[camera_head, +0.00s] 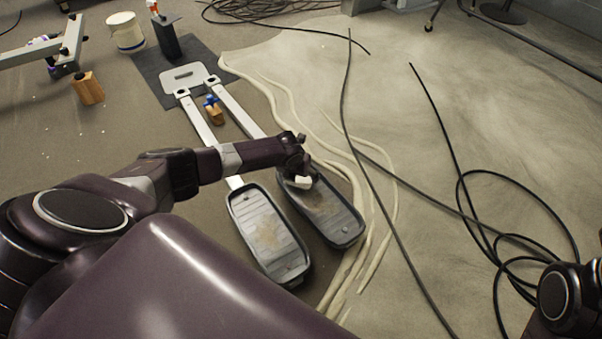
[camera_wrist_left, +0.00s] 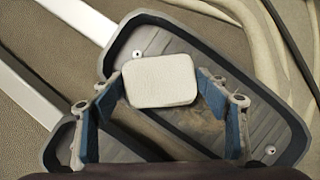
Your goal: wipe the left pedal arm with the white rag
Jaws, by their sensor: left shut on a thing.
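My left gripper (camera_head: 302,172) is shut on the white rag (camera_head: 303,183), a small pale block-like pad. In the left wrist view the rag (camera_wrist_left: 160,80) sits between the blue-padded fingers, over the right black pedal (camera_wrist_left: 275,125). Whether it touches the pedal is unclear. In the head view, the pale left pedal arm (camera_head: 198,120) runs to the left pedal (camera_head: 268,235); my left arm covers part of it. A second pedal arm (camera_head: 235,110) runs beside it to the right pedal (camera_head: 335,212). Both pedals have brownish dirty patches. My right gripper is out of view.
Pale hoses (camera_head: 285,105) and black cables (camera_head: 465,215) lie on the floor to the right.

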